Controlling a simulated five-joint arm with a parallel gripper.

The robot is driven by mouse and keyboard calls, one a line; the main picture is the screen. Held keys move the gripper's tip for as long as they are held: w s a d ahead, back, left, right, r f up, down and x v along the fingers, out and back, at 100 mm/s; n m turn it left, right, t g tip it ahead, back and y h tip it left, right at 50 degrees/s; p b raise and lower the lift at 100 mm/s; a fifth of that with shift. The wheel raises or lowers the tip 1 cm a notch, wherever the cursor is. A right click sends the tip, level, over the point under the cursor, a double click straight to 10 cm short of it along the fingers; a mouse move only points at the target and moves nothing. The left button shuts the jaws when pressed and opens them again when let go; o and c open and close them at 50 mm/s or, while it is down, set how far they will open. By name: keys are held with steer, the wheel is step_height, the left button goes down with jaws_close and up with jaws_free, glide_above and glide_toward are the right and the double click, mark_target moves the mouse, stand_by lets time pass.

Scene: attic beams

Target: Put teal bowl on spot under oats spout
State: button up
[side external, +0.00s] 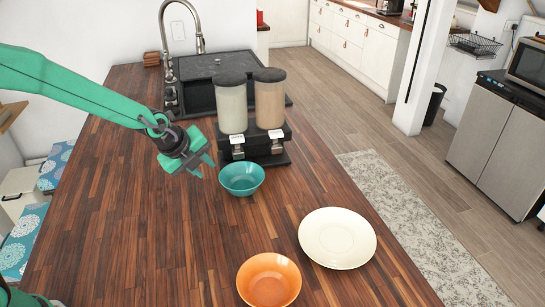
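The teal bowl (242,180) stands upright on the wooden counter, just in front of the two-canister dispenser (262,144). It is nearer the left spout (238,148) than the right spout (277,142). The left canister (231,105) holds pale contents and the right canister (269,101) holds tan contents. The spout labels are too small to read, so I cannot tell which is oats. My gripper (206,167) is to the left of the bowl, with its fingers apart and nothing between them. It looks clear of the bowl.
An orange bowl (268,280) and a cream plate (337,238) sit on the near part of the counter (150,250). A black sink with a tall faucet (199,45) lies behind the dispenser. The counter left of the orange bowl is clear.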

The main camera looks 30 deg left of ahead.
stand_by(0.5)
steer(key=s+a+r+n, duration=0.1)
steer(key=s+r+n, duration=0.3)
steer(key=s+n, duration=0.3)
steer(key=s+a+r+n, duration=0.2)
steer(key=s+r+n, duration=0.2)
steer(key=s+n, duration=0.4)
steer(key=s+a+r+n, duration=0.2)
steer(key=s+r+n, duration=0.2)
steer(key=s+n, duration=0.4)
steer(key=shift+s+r+g+y, duration=0.3)
steer(key=shift+s, duration=0.85)
